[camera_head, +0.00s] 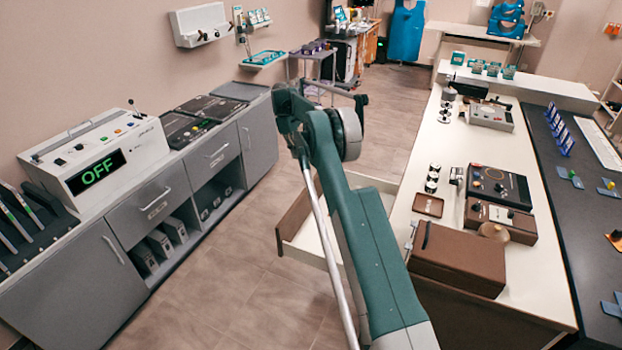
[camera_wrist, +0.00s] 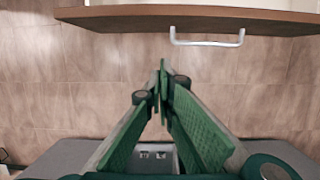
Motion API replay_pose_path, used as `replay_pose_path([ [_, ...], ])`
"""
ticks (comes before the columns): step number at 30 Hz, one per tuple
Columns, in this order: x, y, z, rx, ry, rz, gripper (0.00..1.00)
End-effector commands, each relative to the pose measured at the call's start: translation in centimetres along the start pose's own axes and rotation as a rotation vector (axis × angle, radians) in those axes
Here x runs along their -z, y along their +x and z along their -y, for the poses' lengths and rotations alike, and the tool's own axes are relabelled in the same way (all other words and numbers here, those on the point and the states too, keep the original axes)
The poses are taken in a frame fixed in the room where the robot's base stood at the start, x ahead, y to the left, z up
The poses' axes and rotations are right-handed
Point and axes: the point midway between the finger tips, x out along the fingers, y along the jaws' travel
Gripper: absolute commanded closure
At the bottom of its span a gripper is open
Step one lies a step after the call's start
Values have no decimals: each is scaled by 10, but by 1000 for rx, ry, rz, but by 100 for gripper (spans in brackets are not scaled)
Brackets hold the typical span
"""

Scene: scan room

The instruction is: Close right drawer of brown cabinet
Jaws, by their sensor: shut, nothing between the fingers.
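A drawer with a brown front (camera_head: 293,218) and pale inside stands pulled out from the left side of the brown cabinet, whose pale top (camera_head: 545,288) shows on the right. My arm hides part of the drawer in the head view. In the wrist view the brown drawer front (camera_wrist: 125,19) crosses the top, with a silver bar handle (camera_wrist: 207,41) below its edge. My gripper (camera_wrist: 161,68) is shut and empty, its green fingertips together, below and left of the handle in the picture. A gap of floor shows between them. The fingertips are hard to make out in the head view.
A brown box (camera_head: 455,257) and several devices stand on the cabinet top. Grey cabinets (camera_head: 168,205) with a white OFF panel unit (camera_head: 100,160) line the left wall. The tiled floor (camera_head: 235,285) between is clear. A cart (camera_head: 313,68) stands farther back.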

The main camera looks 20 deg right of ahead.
Motion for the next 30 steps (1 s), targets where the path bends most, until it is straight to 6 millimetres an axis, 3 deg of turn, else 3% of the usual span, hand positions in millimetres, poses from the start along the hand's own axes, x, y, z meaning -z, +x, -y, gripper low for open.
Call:
replay_pose_path([
  [6, 6, 20, -6, 10, -16, 13, 100],
  [23, 6, 26, -6, 12, -19, 15, 100],
  [30, 6, 42, -6, 12, -19, 15, 100],
])
